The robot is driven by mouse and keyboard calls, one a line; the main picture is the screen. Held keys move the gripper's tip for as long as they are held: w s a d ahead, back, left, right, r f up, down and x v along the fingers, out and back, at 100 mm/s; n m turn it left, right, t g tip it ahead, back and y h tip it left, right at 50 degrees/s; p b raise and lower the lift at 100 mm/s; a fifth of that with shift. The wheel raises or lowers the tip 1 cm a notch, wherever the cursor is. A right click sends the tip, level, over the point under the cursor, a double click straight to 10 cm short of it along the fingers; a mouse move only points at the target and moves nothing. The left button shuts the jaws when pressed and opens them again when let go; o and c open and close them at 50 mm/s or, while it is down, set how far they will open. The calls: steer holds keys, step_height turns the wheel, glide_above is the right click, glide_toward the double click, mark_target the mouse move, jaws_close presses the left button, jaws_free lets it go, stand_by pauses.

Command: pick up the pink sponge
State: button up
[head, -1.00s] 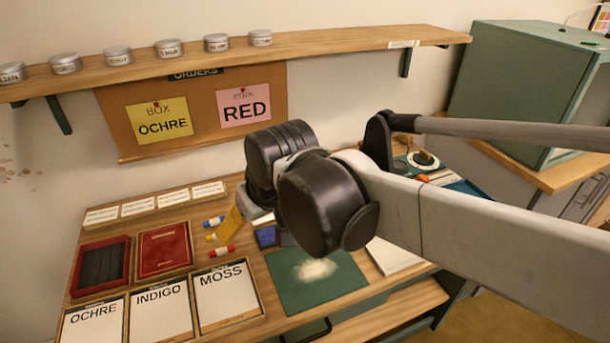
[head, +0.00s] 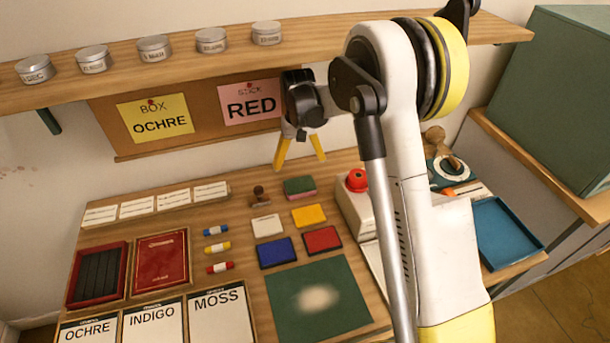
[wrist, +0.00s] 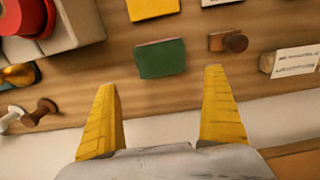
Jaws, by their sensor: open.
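The sponge (head: 299,187) is a small block with a dark green top and a pink lower layer. It lies on the table at the back, beside a small wooden stamp. My gripper (head: 300,163) is open and empty, with yellow fingers pointing down above the table's back edge. In the wrist view the fingertips of my gripper (wrist: 160,80) are spread either side of the sponge's line, and the sponge lies just beyond them, apart from both.
The wooden stamp (head: 261,196) is left of the sponge. A yellow pad (head: 309,215) and white pad (head: 267,226) lie in front. A pale box with a red button (head: 357,180) stands to the right. The shelf (head: 200,52) with tins overhangs the back.

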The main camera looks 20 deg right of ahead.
mark_target(300, 184)
steer(key=shift+s+a+f, duration=0.1)
steer(key=shift+s+f, duration=0.15)
steer(key=shift+f, duration=0.15)
steer(key=f, duration=0.1)
steer(key=f+b, duration=0.1)
steer(key=f, duration=0.1)
steer(key=f+b, duration=0.1)
steer(key=f, duration=0.1)
steer(key=shift+s+f, duration=0.1)
steer(key=shift+s, duration=0.2)
step_height(300, 184, down, 4)
steer(key=b, duration=0.2)
steer(key=shift+b, duration=0.3)
steer(key=c, duration=0.6)
